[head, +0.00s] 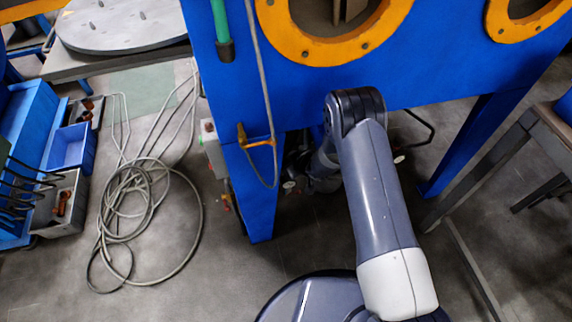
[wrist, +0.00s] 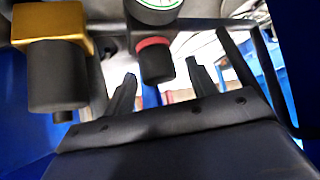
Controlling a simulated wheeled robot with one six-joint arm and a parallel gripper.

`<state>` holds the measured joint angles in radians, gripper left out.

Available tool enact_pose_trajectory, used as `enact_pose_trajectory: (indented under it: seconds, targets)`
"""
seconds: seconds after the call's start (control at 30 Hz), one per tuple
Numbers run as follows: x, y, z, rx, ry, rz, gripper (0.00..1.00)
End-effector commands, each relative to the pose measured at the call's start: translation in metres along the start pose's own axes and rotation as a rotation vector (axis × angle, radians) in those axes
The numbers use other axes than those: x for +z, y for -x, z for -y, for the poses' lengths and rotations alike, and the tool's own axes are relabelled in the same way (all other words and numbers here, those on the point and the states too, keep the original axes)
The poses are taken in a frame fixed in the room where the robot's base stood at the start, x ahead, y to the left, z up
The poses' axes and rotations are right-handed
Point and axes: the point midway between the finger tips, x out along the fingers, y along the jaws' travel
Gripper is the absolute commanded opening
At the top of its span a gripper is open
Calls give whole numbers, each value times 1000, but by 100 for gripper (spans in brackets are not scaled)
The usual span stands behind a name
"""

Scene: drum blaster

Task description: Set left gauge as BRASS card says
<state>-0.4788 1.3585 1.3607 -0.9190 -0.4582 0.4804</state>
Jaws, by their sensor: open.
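In the wrist view, part of a gauge (wrist: 155,6) with a white and green face shows at the top edge. Its needle and most of its dial are cut off. Below it hangs a black knob (wrist: 154,62) with a red ring. To the left is a larger black cylinder (wrist: 58,75) under a gold-coloured block (wrist: 50,20). My gripper (wrist: 161,72) is open, its two dark fingers apart below the red-ringed knob. The knob appears between the fingertips in the picture; I cannot tell whether they touch. I cannot make out a BRASS card in either view.
In the head view, my arm reaches under a blue cabinet (head: 300,95) with orange-ringed ports (head: 335,50). A blue leg (head: 255,195) and a grey box (head: 212,148) stand left of the arm. A coiled hose (head: 150,205) lies on the floor. A bench (head: 480,170) stands right.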

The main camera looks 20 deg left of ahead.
Motion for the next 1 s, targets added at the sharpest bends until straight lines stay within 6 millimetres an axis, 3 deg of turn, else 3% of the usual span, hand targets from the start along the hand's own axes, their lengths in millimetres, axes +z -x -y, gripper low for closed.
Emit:
enact_pose_trajectory:
  seconds: [0.4,0.93,1.0]
  targets:
    - [-1,-8,0,0,1,-1,53]
    - [0,-8,0,0,1,-1,10]
    - [-1,-8,0,-1,1,-1,10]
